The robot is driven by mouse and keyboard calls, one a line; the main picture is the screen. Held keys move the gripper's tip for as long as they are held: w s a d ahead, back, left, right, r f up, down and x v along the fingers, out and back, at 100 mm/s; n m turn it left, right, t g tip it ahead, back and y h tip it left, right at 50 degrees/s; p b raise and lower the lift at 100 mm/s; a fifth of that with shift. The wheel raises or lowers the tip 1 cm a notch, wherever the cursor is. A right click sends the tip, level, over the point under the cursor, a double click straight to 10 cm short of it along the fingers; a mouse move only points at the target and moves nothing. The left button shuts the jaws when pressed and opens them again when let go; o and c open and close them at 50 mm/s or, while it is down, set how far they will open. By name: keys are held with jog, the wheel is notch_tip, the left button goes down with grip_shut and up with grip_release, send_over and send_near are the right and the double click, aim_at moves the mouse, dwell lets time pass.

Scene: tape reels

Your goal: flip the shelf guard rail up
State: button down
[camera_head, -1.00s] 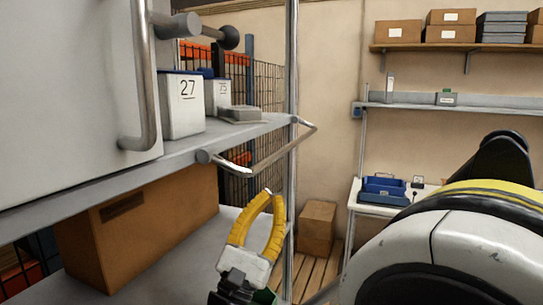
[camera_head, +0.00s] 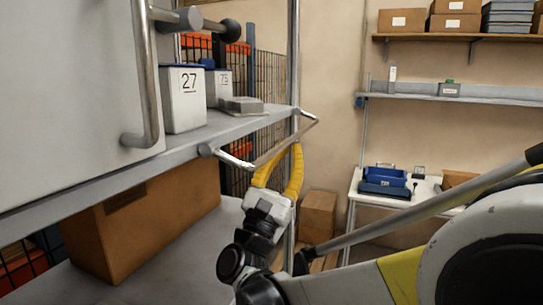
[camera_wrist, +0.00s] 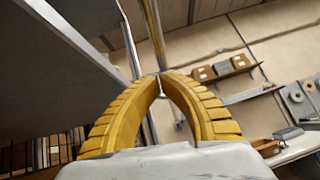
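The shelf guard rail (camera_head: 286,141) is a thin metal U-shaped bar hinged at the end of the grey shelf (camera_head: 190,147). It sticks outward from the shelf edge, roughly level with it. My gripper (camera_head: 289,148) has yellow curved fingers and points up just below the rail's outer bar; the bar passes across the fingertips in the head view. In the wrist view my gripper (camera_wrist: 161,75) has its tips almost together, with no object visible between them. The rail (camera_wrist: 153,32) runs up from behind the tips there. Whether they touch it I cannot tell.
White bins (camera_head: 184,98) and a flat grey item (camera_head: 241,105) stand on the shelf. A cardboard box (camera_head: 150,225) is on the level below. A metal post (camera_head: 293,60) stands behind the rail. A blue tray (camera_head: 384,183) lies on a table at right.

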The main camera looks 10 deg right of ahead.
jog(key=shift+n+t+y, duration=0.3)
jog(key=shift+t, duration=0.1)
jog(key=shift+s+d+r+n+t+y, duration=0.2)
jog(key=shift+n+t+y, duration=0.1)
jog(key=shift+n, duration=0.3)
